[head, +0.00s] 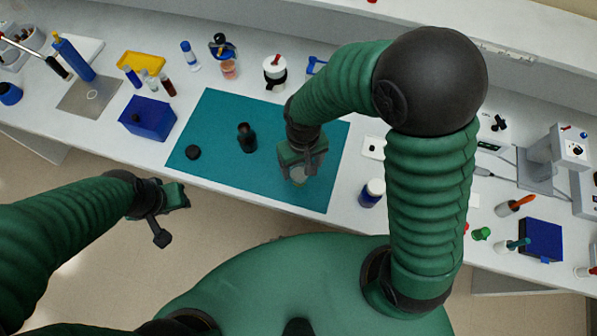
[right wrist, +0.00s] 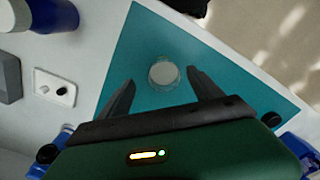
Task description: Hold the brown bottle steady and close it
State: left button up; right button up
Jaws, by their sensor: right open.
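A small dark brown bottle (head: 247,137) stands on the teal mat (head: 225,109). A round black cap (head: 193,152) lies on the mat to its left. My right gripper (head: 298,170) is over the right part of the mat, to the right of the bottle and apart from it. In the right wrist view its two fingers (right wrist: 157,92) are spread, with a pale round vessel (right wrist: 163,73) just beyond and between them; contact cannot be told. My left gripper (head: 170,213) hangs in front of the table edge, over the floor, away from the bottle; its jaws are unclear.
A blue box (head: 147,118) and a yellow tray (head: 141,61) with several vials near it stand left of the mat. A white-and-black container (head: 275,72) stands behind it. A blue bottle with a white cap (head: 372,193) is at right. The mat's left part is mostly clear.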

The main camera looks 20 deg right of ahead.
aim_at(299, 171)
jog(key=f, duration=0.5)
jog(key=shift+w+a+f, duration=0.15)
jog(key=shift+w+a, duration=0.15)
jog(key=shift+s, duration=0.1)
jog(key=c, duration=1.4)
